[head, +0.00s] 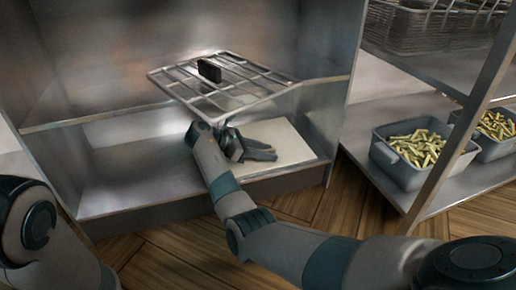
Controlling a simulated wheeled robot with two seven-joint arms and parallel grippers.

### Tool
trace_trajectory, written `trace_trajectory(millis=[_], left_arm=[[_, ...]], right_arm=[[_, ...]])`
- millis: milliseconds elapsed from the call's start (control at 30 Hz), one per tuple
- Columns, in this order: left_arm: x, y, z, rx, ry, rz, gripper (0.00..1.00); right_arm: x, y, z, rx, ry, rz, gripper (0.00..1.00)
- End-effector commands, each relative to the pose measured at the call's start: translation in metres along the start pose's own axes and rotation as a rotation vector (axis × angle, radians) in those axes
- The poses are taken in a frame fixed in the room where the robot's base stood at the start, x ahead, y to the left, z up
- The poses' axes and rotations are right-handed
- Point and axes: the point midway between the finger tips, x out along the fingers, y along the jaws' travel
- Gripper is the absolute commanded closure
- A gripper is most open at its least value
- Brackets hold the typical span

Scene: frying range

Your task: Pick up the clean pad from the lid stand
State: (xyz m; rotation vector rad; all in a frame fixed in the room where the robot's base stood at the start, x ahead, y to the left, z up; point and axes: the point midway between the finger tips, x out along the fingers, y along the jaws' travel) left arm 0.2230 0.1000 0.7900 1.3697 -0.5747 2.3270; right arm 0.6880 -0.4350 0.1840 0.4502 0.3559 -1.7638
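A flat white pad (291,140) lies on the lower metal shelf inside the open steel cabinet, towards its right side. My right gripper (274,154) is over the left part of the pad, with its dark fingers pointing right. The fingers look low and close to the pad. I cannot tell whether they touch it or how far apart they are. My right wrist and gripper hide the pad's left part. Only part of my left arm shows at the lower left, and its gripper is out of view. I cannot make out which part is the lid stand.
A wire rack (250,82) with a black block-shaped piece (209,71) sits above the pad and my gripper. To the right, a shelf (372,122) holds grey tubs (398,172) of cut fries, behind a metal post. The lower shelf's left side is clear.

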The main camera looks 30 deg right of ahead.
Motion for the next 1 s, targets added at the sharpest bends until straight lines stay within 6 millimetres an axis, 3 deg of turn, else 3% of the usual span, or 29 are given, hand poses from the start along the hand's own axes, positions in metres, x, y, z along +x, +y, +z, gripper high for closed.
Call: trace_trajectory(millis=[367, 533, 1000], left_arm=[[-0.0001, -0.0001, 0.0003, -0.003, -0.001, -0.004, 0.67], [-0.0003, 0.0, 0.0002, -0.004, -0.001, -0.004, 0.67], [0.0023, -0.0002, 0.0006, -0.007, 0.0, -0.005, 0.67]], right_arm=[[-0.0003, 0.0, 0.0005, 0.0, 0.0, 0.0, 0.67], [-0.0004, 0.0, 0.0005, 0.0, 0.0, 0.0, 1.0], [-0.0003, 0.0, 0.0025, 0.0, -0.001, 0.0, 1.0]])
